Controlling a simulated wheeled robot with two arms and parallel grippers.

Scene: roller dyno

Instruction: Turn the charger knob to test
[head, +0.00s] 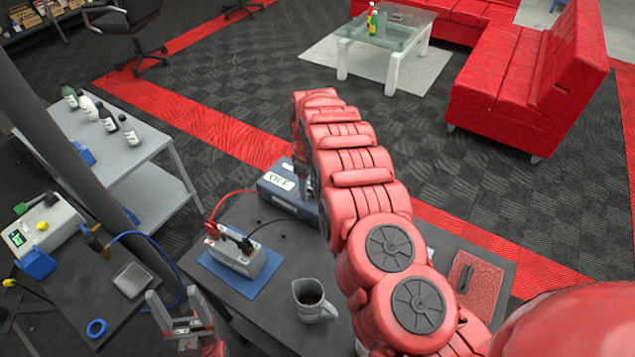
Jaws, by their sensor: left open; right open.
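The charger (278,184) is a blue-grey box with a white label reading "OFF", on the dark table. My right arm crosses in front of it and covers its right part. The knob is not clearly visible. My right gripper (303,180) shows only as a small grey part beside the charger, mostly hidden behind my red arm; I cannot tell whether it touches anything. My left gripper (173,298) is open and empty at the lower left, in front of the table and away from the charger.
A grey battery (236,262) with red and black clamps sits on a blue mat (240,288). A mug (311,302) stands close to my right arm. A red pad (478,280) lies at the table's right. A side bench with bottles (108,118) stands at left.

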